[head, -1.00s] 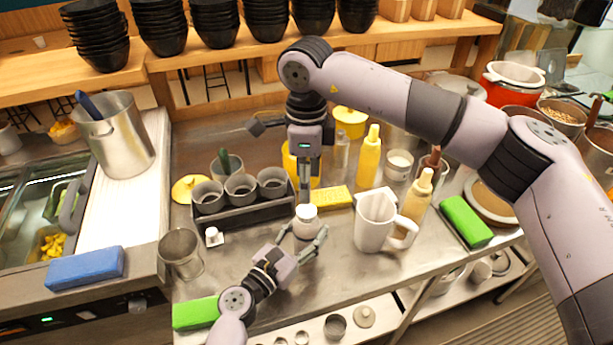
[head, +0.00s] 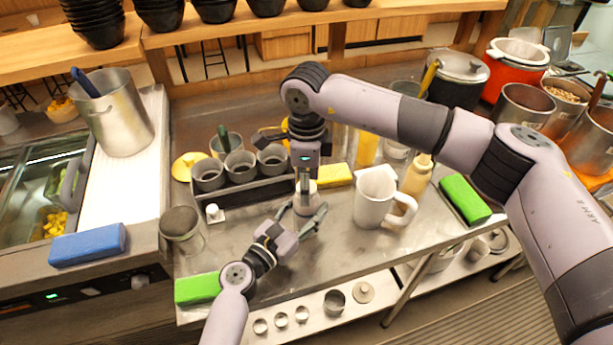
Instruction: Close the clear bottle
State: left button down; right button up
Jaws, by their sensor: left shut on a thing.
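The clear bottle (head: 305,209), with pale contents, stands upright on the steel counter near the middle of the head view. My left gripper (head: 304,217) comes in from the front and is shut around its sides. My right gripper (head: 305,188) points straight down over the bottle's top, with its fingertips at the bottle's upper end. Its fingers overlap the top, so I cannot tell whether it holds a cap. A small white piece with a knob (head: 213,212) lies on the counter to the left of the bottle.
A dark caddy with grey cups (head: 240,192) stands just behind and left. A white pitcher (head: 373,198) stands right, with a yellow sponge (head: 335,175) behind. A metal cup (head: 182,229) stands left. Green sponges (head: 197,288) lie near the front left and at the right.

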jog(key=shift+c, duration=0.3)
jog(key=c, duration=1.1)
jog(key=shift+m, duration=0.8)
jog(key=shift+c, duration=0.2)
jog(key=o, duration=1.4)
notch_tip(320, 180, up, 12)
